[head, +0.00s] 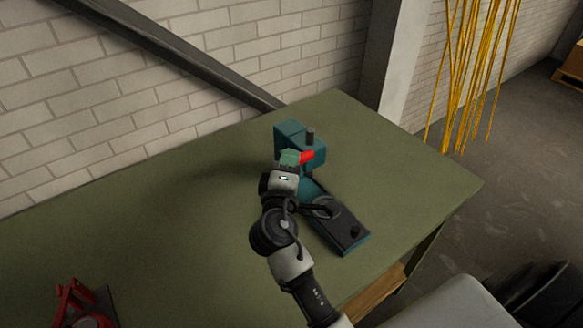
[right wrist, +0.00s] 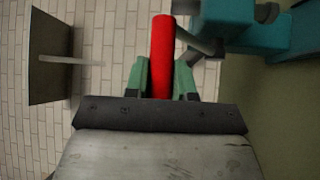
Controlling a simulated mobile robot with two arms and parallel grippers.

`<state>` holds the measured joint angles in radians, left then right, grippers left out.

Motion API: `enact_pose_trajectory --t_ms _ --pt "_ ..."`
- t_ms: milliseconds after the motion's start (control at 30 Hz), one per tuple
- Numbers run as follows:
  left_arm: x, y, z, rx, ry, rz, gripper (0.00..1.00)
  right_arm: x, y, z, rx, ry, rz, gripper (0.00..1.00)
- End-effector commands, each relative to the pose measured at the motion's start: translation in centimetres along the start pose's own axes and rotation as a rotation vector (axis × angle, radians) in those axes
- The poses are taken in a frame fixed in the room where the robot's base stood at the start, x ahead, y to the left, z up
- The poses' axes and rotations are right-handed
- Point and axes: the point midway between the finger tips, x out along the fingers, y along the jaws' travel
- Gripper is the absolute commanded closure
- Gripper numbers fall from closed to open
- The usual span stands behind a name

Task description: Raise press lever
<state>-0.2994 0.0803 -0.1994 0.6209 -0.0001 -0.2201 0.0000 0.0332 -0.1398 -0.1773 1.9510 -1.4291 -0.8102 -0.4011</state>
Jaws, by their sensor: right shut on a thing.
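The teal press (head: 289,132) stands on the green table, with a dark round post on top and a long base reaching toward the front right. Its lever has a red handle (head: 307,156), which also shows upright in the right wrist view (right wrist: 163,55). My right gripper (head: 291,157) is shut on the red handle, its green fingers on both sides of it in the right wrist view (right wrist: 161,78). A grey lever rod runs from near the handle toward the teal press body (right wrist: 228,14). My arm hides part of the press. My left gripper is not in view.
The green table (head: 150,225) is clear to the left of the press. A red device (head: 75,300) sits at its lower left. A brick wall (head: 200,60) stands behind, and yellow strands (head: 475,60) hang beyond the right edge.

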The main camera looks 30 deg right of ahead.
Motion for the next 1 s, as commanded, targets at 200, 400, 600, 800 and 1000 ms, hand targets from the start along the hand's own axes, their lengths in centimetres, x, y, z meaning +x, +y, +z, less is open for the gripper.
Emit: enact_pose_trajectory --t_ms 200,400,600,800,1000 --pt "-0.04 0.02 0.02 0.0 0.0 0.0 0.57 0.13 0.35 -0.14 0.005 0.001 0.004 1.0" --pt "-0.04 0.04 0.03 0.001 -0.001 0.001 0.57 0.13 0.34 -0.13 0.005 0.001 0.004 1.0" --pt "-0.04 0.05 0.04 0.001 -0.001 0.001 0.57 0.11 0.28 -0.12 0.004 0.0 0.003 0.54" --pt "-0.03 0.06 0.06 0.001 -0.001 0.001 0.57 0.1 0.18 -0.1 0.002 0.0 0.001 0.5" --pt "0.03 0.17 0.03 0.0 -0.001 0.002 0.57 0.27 0.06 -0.03 0.001 0.001 0.001 0.5"
